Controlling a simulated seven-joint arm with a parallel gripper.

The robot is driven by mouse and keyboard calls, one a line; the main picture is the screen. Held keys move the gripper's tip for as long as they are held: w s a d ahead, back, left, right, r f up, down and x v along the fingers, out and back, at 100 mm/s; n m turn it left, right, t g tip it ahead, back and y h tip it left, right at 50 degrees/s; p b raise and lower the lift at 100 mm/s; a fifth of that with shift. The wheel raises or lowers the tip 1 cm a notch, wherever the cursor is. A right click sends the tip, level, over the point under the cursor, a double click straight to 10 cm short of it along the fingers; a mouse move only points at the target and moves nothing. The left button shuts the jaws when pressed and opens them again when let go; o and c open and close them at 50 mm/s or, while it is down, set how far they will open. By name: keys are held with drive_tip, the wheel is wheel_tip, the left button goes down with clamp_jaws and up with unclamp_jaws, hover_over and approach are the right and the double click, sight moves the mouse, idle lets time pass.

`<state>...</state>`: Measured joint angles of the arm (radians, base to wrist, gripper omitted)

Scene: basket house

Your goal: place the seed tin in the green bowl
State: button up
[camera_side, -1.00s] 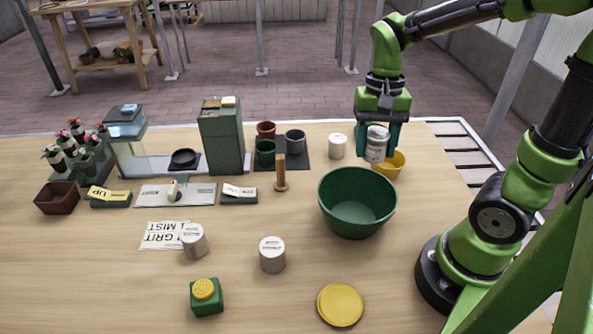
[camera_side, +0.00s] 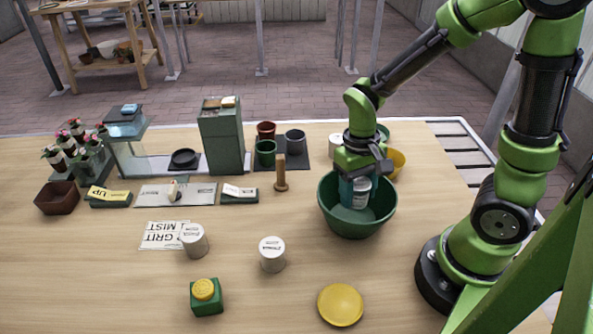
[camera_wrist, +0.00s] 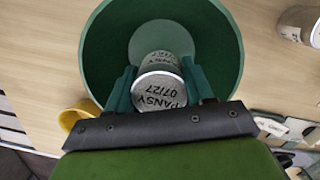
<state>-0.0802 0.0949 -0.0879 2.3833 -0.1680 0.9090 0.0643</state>
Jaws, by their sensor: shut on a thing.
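The green bowl (camera_side: 335,212) stands on the table right of centre, and its round mouth fills much of the wrist view (camera_wrist: 100,60). My gripper (camera_side: 353,188) points down over the bowl with its teal fingers on either side of a silver seed tin (camera_side: 361,192). In the wrist view the tin's top (camera_wrist: 158,92) reads "PANSY 07/27" and sits between the fingertips. The tin is within the bowl's mouth as seen from the side. I cannot tell whether its bottom touches the bowl.
More pale tins stand on the table: one front left (camera_side: 194,240), one front centre (camera_side: 272,254) and one behind my gripper (camera_side: 336,146). A yellow bowl (camera_side: 398,163) is just behind the green bowl. A wooden peg (camera_side: 280,175) stands left of it. A yellow disc (camera_side: 340,304) lies in front.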

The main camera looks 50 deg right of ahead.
sight(353, 218)
drive_tip(key=shift+f, duration=2.55)
drive_tip(key=o, duration=1)
drive_tip(key=shift+f, duration=0.15)
drive_tip(key=shift+o, duration=0.2)
drive_tip(key=r, duration=0.4)
drive_tip(key=w+r, duration=0.1)
drive_tip(key=r, duration=0.7)
drive_tip(key=shift+w+d+r, duration=0.15)
drive_tip(key=shift+w+d, duration=0.05)
drive_tip(key=shift+d, duration=0.05)
drive_tip(key=s+a+r+t, duration=0.1)
drive_tip(key=r+t, duration=0.3)
drive_tip(key=r, duration=0.1)
drive_tip(key=s+a+r+t+y, duration=0.1)
drive_tip(key=a+r+t, duration=0.1)
drive_tip(key=r+t, duration=0.2)
wheel_tip(353, 218, up, 2)
drive_tip(key=shift+s+t+y, duration=0.25)
drive_tip(key=shift+t+y, duration=0.05)
